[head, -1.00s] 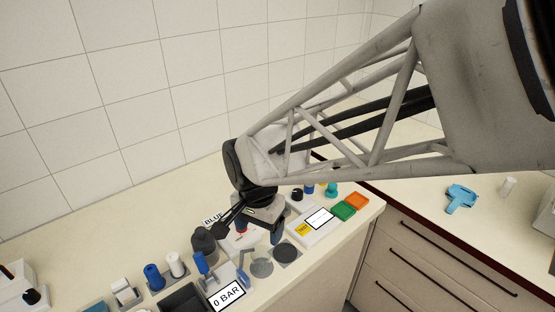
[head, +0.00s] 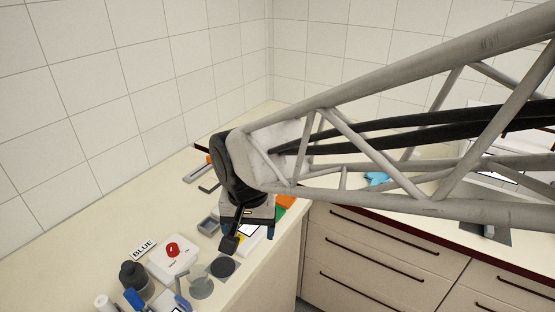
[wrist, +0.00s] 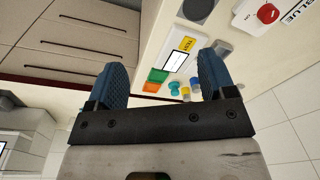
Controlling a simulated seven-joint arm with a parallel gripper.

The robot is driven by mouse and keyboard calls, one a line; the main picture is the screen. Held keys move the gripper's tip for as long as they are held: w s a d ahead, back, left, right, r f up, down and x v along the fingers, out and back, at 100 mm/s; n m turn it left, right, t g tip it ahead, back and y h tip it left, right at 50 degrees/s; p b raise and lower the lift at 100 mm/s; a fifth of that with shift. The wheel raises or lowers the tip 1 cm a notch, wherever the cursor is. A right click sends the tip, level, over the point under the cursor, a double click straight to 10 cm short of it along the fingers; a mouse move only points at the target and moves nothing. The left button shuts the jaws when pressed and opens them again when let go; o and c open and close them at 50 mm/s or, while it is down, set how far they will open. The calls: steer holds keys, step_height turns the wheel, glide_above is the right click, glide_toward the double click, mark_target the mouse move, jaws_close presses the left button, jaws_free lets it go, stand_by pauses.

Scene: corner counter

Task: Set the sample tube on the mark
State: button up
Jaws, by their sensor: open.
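My gripper (wrist: 162,62) is open, with its two blue ribbed fingers wide apart and nothing between them. In the wrist view, small coloured pieces stand near the right finger: a teal one (wrist: 173,89), a yellow-and-blue one (wrist: 185,93) and another blue one (wrist: 195,84). I cannot tell whether any of them is the sample tube. A dark round disc on a grey square (head: 222,267) lies on the counter; it also shows in the wrist view (wrist: 197,8). I cannot tell whether it is the mark. In the head view my wrist hides the counter behind it.
A white box with a red button (head: 172,250), a BLUE sign (head: 143,249) and a dark bottle (head: 133,277) stand at lower left. Green (wrist: 157,75) and orange (wrist: 152,87) pads lie beside a white panel (wrist: 175,60). Drawers (head: 370,262) drop below the counter edge.

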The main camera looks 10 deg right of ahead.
steer(key=s+d+r+n+t, duration=0.1)
steer(key=s+d+r+n, duration=0.1)
steer(key=s+d, duration=0.6)
steer(key=d+r, duration=0.1)
steer(key=d, duration=0.5)
steer(key=shift+r+n+t+h, duration=0.3)
steer(key=shift+r, duration=0.05)
stand_by(0.8)
